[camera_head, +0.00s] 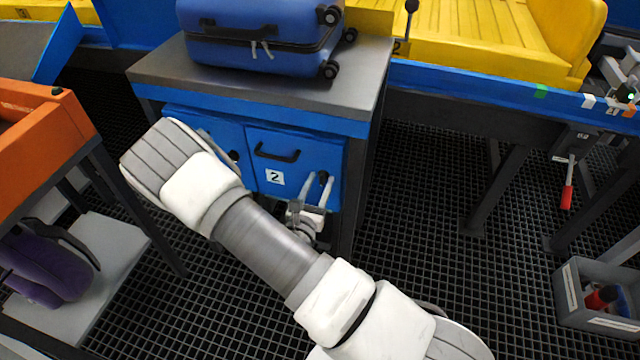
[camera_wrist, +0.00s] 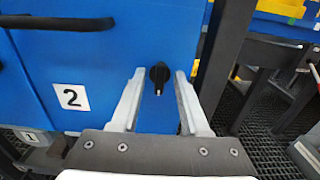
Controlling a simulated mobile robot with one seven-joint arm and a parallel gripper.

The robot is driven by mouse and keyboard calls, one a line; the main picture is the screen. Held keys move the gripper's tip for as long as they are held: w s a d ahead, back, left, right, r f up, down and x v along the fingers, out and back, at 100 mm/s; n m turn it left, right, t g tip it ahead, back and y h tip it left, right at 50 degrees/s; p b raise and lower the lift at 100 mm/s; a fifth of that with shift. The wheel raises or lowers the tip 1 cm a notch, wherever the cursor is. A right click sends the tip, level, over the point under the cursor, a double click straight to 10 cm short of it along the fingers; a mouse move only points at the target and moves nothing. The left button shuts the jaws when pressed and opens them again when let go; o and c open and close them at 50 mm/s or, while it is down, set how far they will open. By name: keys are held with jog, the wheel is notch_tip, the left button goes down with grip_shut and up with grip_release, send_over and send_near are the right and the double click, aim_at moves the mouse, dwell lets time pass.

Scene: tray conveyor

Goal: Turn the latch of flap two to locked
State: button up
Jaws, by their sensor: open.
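Flap two (camera_head: 262,178) is a blue panel with a white "2" label (camera_wrist: 70,97) and a black handle (camera_head: 277,155), on the front of the grey-topped bench. It looks closed. Its latch is a small black knob (camera_wrist: 159,73) at the flap's right side; its narrow end points down in the wrist view. My gripper (camera_head: 319,180) is open, with one finger on each side of the knob. In the wrist view the fingers (camera_wrist: 160,74) show gaps to the knob on both sides. How far they reach over it in depth I cannot tell.
Another blue flap (camera_head: 236,136) with a black knob is left of flap two, partly behind my arm. A blue suitcase (camera_head: 255,40) lies on the bench top. An orange unit (camera_head: 45,150) stands at left. Dark grid floor (camera_head: 420,250) is open at right, before a grey bin (camera_head: 600,315).

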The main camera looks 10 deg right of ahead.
jog(key=shift+w+d, duration=0.15)
jog(key=shift+w, duration=0.1)
grip_shut()
